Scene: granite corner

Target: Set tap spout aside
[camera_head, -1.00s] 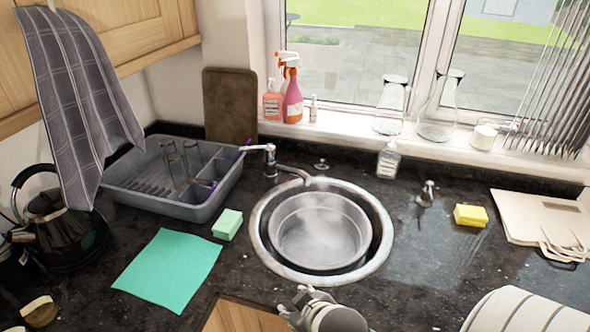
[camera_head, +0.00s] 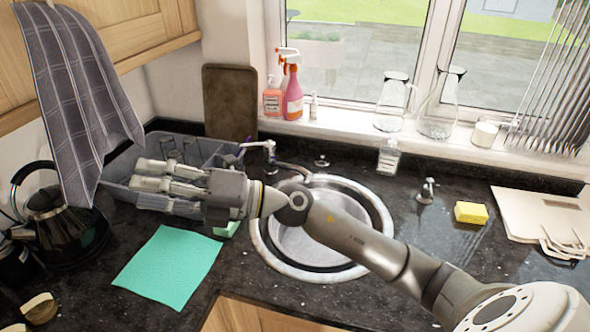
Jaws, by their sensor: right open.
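The metal tap (camera_head: 268,152) stands at the back left of the round sink. Its thin spout (camera_head: 294,168) reaches right towards the sink's back rim, just behind my right arm. My right gripper (camera_head: 152,185) is open and empty. It points left, over the front of the grey dish rack, left of the tap and apart from it. My right forearm crosses the sink (camera_head: 383,218) and hides much of it. My left gripper is not in view.
A grey dish rack (camera_head: 118,186) holding glasses is partly hidden by my gripper. A teal cloth (camera_head: 168,268) lies in front, with a mostly hidden green sponge (camera_head: 228,230) beside it. A black kettle (camera_head: 65,225) stands left. Bottles and glass jugs line the windowsill.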

